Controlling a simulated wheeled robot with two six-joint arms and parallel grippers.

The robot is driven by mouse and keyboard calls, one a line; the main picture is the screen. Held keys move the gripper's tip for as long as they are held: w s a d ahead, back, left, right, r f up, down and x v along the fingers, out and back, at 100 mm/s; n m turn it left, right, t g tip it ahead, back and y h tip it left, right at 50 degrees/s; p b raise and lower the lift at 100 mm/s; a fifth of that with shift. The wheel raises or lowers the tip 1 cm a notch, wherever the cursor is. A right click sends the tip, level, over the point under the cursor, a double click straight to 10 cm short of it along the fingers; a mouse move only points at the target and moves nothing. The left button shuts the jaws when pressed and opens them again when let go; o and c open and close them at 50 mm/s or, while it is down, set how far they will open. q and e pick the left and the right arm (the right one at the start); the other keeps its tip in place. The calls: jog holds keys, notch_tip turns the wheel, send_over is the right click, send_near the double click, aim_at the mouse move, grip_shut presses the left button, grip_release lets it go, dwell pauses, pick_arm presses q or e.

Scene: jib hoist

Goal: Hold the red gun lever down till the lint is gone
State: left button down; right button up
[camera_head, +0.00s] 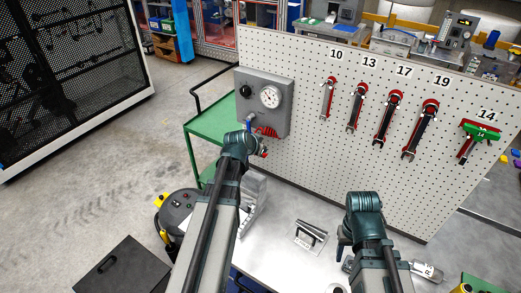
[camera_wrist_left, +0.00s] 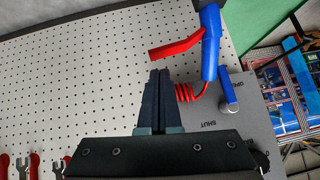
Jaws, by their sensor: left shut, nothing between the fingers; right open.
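In the left wrist view, a blue air gun (camera_wrist_left: 210,50) hangs with its red lever (camera_wrist_left: 176,47) sticking out to the left. My left gripper (camera_wrist_left: 158,72) is shut and empty. Its tips appear just below the lever in that view; I cannot tell whether they touch it. In the head view my left arm largely hides that gripper and the gun, near a red coiled hose (camera_head: 266,132). My right gripper (camera_head: 343,247) is open and empty over the bench, partly hidden by its own arm. I cannot make out any lint.
A grey panel (camera_head: 272,100) with a gauge is on the white pegboard (camera_head: 310,135). Its blue valve handle (camera_wrist_left: 228,92) is near the SHUT marking. Several wrenches hang to the right. A metal block (camera_head: 252,195) and a handled plate (camera_head: 311,235) are on the bench (camera_head: 290,205).

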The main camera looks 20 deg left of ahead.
pick_arm(q)
jog(key=w+a+r+p+v, duration=0.1)
jog(key=p+v, duration=0.7)
jog(key=v, duration=0.3)
jog(key=shift+a+r, duration=0.2)
jog(key=shift+a, duration=0.05)
jog(key=s+d+f+g+b, duration=0.3)
jog(key=s+d+f+b, duration=0.3)
jog(key=d+f, duration=0.3)
jog(key=s+d+f+m+g+y+b, duration=0.1)
jog(key=s+d+f+g+b, duration=0.2)
jog(key=s+d+f+b, duration=0.3)
jog(key=s+d+f+g+b, duration=0.3)
jog(key=s+d+f+b, duration=0.2)
jog(key=d+f+b, duration=0.4)
notch_tip(320, 180, down, 4)
jog(key=d, duration=0.2)
jog(key=shift+s+d+r+m+y, duration=0.15)
jog(key=shift+s+d+m+y, duration=0.15)
jog(key=shift+s+y, duration=0.1)
